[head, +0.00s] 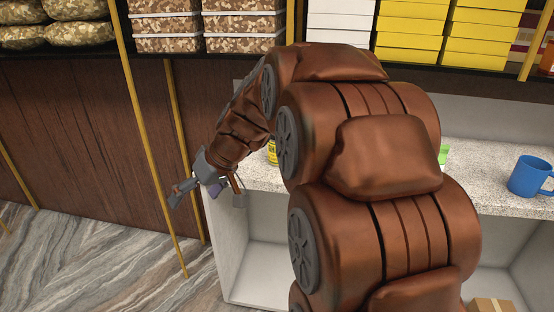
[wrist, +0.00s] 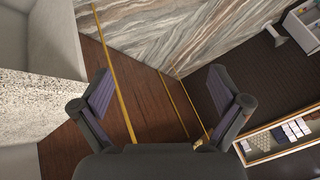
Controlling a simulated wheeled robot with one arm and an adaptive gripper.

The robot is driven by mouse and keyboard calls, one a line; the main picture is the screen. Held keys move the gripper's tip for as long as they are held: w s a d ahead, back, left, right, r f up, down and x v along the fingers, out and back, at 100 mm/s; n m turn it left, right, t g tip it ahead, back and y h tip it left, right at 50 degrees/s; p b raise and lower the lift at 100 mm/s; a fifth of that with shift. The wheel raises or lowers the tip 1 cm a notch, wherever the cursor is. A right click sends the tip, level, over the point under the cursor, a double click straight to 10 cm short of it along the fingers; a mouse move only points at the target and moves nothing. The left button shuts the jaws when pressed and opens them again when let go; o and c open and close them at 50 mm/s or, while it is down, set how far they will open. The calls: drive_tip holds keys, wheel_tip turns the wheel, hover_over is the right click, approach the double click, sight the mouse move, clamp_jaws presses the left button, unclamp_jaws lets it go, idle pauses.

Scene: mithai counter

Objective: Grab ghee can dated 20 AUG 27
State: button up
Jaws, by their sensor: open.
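My gripper (head: 207,193) is open and empty in the head view. It hangs in front of the left end of the speckled counter, pointing down. A small part of a yellow can (head: 272,152) shows on the counter behind my arm. My arm hides most of it, and no date can be read. I cannot tell whether it is a ghee can.
The speckled counter (head: 490,183) runs to the right, with a blue mug (head: 531,176) on it. Yellow boxes (head: 409,40) and packed trays (head: 243,22) fill the shelf above. A cardboard box (head: 492,305) sits below the counter. Marble floor (head: 90,262) is clear at left.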

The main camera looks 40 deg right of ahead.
drive_tip(key=w+d+r+t+h+b, duration=0.1)
drive_tip(key=w+d+t+b, duration=0.45)
drive_tip(key=d, duration=1.05)
wheel_tip(320, 180, up, 3)
drive_tip(key=m+t+h+b, duration=0.1)
drive_tip(key=t+h, duration=0.2)
drive_tip(key=h, duration=0.1)
hover_over(274, 141)
drive_tip(key=s+d, duration=0.3)
drive_tip(key=shift+g, duration=0.25)
wheel_tip(274, 141, down, 7)
drive_tip(key=shift+s+f, duration=0.1)
drive_tip(key=shift+s, duration=0.05)
drive_tip(key=shift+x, duration=0.95)
drive_tip(key=shift+p+x, duration=0.45)
drive_tip(key=shift+x, duration=2.35)
drive_tip(key=shift+d, duration=0.1)
drive_tip(key=shift+c, duration=0.2)
drive_tip(key=c, duration=1.7)
